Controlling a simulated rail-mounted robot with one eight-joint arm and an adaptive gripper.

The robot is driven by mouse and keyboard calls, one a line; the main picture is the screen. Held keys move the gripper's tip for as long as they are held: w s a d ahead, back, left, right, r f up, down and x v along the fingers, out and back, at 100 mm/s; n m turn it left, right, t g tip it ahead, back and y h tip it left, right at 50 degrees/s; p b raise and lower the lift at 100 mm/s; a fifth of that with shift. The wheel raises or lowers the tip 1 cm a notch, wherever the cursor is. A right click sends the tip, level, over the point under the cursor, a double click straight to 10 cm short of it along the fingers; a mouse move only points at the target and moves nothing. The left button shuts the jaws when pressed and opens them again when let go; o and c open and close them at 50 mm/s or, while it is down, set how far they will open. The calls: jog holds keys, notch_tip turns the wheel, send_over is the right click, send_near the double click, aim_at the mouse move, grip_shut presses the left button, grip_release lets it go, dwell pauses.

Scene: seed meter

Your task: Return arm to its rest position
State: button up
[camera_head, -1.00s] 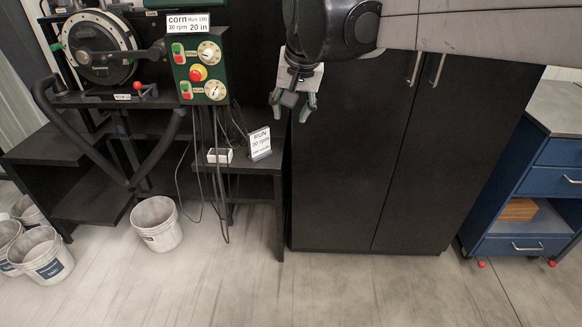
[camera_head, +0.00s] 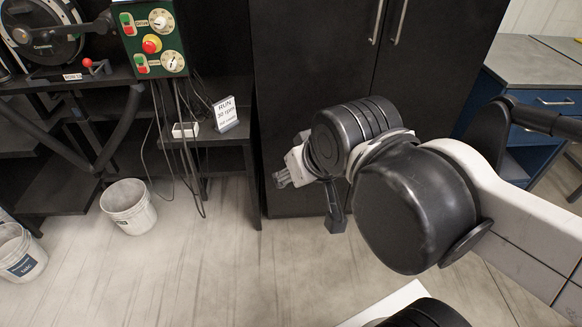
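My arm folds in from the right side of the head view, with a pale link and large black joints across the lower right. My gripper (camera_head: 284,178) is at its left end, small and partly hidden behind the dark wrist joints, in front of the tall black cabinet (camera_head: 285,60). Nothing shows in the gripper. Its fingers are too small and turned too far to tell their spacing. The gripper stands apart from the seed meter stand at the left.
The green control box (camera_head: 152,42) hangs on the black stand at upper left, with a RUN sign (camera_head: 225,114) on a shelf. Buckets (camera_head: 129,207) stand on the floor at left. A blue drawer cabinet (camera_head: 530,95) is at right. Floor in the lower middle is clear.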

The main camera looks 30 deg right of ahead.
notch_tip(320, 180, up, 8)
jog(key=p, duration=0.7)
jog(key=shift+f+p, duration=0.2)
jog(key=shift+p, duration=0.1)
